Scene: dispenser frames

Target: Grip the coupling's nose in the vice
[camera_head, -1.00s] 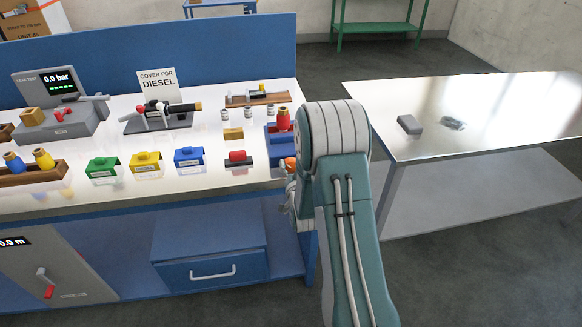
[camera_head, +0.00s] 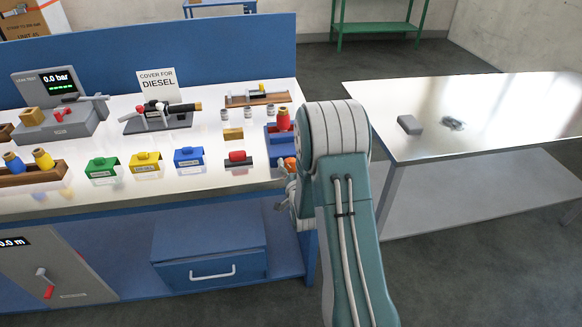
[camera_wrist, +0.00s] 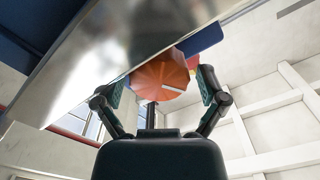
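The blue vice (camera_head: 277,153) stands at the bench's right end. A red coupling (camera_head: 283,121) stands upright at it; whether the jaws touch its nose is too small to tell. An orange knob (camera_head: 290,163) sits at the vice's front, by the bench edge. My gripper (camera_head: 284,192) is at that edge, partly hidden behind my own arm. In the wrist view, the orange knob (camera_wrist: 158,77) lies between the two spread fingers of my gripper (camera_wrist: 162,82), with visible gaps on both sides. A small red part (camera_wrist: 192,62) and a blue part (camera_wrist: 203,39) show behind it.
The bench top (camera_head: 215,188) holds green (camera_head: 102,168), yellow (camera_head: 146,162) and blue (camera_head: 189,157) covers, and a red piece (camera_head: 237,157) near the vice. A nozzle (camera_head: 160,112) lies further back. A separate table (camera_head: 500,110) stands right, with floor between.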

